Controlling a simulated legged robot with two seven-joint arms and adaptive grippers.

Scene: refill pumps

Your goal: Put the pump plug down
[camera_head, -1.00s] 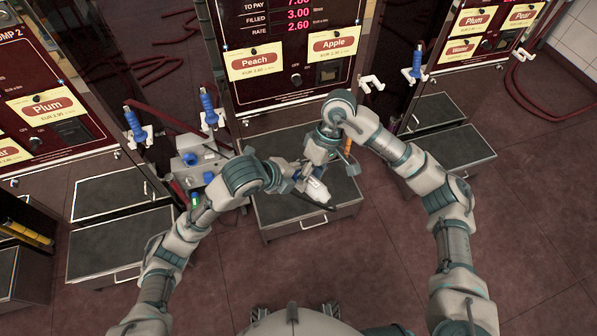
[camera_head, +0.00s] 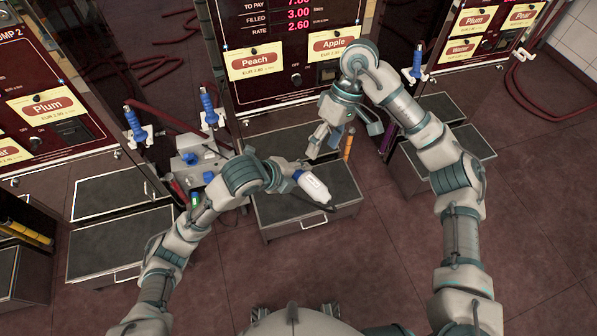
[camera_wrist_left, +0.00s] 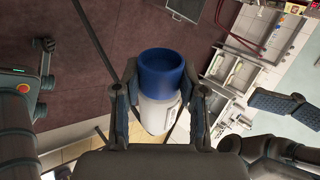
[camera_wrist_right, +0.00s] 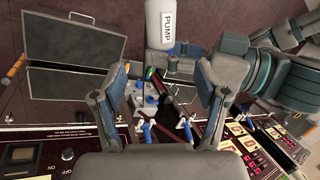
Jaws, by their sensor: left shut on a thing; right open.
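The pump plug (camera_head: 313,187) is a white cylinder with a dark cable end, held above the grey drawer box in the middle. In the left wrist view the plug (camera_wrist_left: 162,82) shows a blue end and a white body between the fingers. My left gripper (camera_head: 289,178) is shut on it. In the right wrist view the plug (camera_wrist_right: 172,24) shows the word PUMP and lies beyond the fingertips. My right gripper (camera_head: 318,145) is open, empty and apart from the plug, just above and right of it. Its spread fingers also show in the right wrist view (camera_wrist_right: 161,98).
The grey-topped drawer box (camera_head: 285,228) stands below the plug, before the Peach and Apple pump panel (camera_head: 290,50). A grey control box (camera_head: 196,163) with blue parts stands left of it. Blue-handled nozzles (camera_head: 209,108) hang nearby. Open floor lies in front.

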